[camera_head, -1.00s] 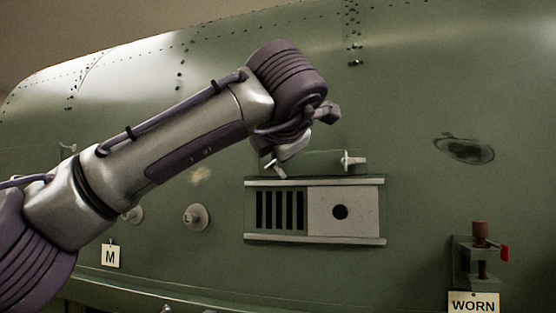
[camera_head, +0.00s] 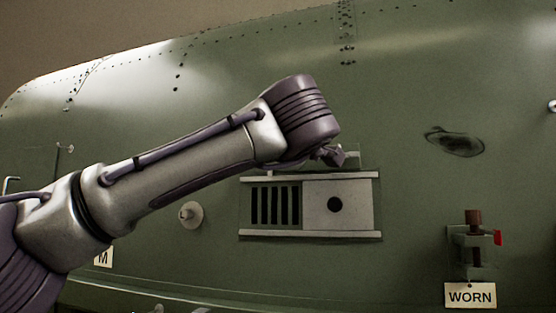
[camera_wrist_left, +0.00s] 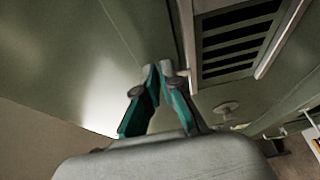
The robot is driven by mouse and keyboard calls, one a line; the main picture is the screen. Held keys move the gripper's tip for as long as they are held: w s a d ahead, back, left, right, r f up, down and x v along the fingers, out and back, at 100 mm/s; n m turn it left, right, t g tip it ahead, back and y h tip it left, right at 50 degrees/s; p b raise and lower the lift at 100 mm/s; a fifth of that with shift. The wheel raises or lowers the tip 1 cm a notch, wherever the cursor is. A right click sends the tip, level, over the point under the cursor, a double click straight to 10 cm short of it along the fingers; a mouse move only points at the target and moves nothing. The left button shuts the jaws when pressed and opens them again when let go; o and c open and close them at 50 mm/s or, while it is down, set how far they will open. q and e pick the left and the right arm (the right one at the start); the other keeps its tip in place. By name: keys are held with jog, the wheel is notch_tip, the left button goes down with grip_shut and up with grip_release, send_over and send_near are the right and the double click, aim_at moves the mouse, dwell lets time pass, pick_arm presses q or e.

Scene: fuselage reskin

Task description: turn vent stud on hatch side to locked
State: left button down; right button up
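The vent panel (camera_head: 365,205) is on the green fuselage side, with dark slats at left and a plate with a round hole at right. A pale winged stud (camera_head: 353,158) above its right part is partly hidden by my left wrist. My left gripper is mostly hidden in the head view. In the wrist view its teal fingers (camera_wrist_left: 159,70) converge beside the vent rail, with the tips very close together. I cannot tell whether a stud is between them. My right gripper is not in view.
A round pale disc stud (camera_head: 190,215) is left of the vent. A clamp (camera_head: 473,240) with a red handle and a WORN tag (camera_head: 470,295) is at lower right. A dark damaged patch (camera_head: 456,142) is at upper right. The skin between is clear.

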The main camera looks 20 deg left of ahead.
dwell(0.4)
pick_arm(q)
jog(key=c, duration=1.3)
grip_release()
jog(key=shift+d, duration=0.1)
jog(key=shift+c, duration=0.2)
jog(key=v, duration=1.2)
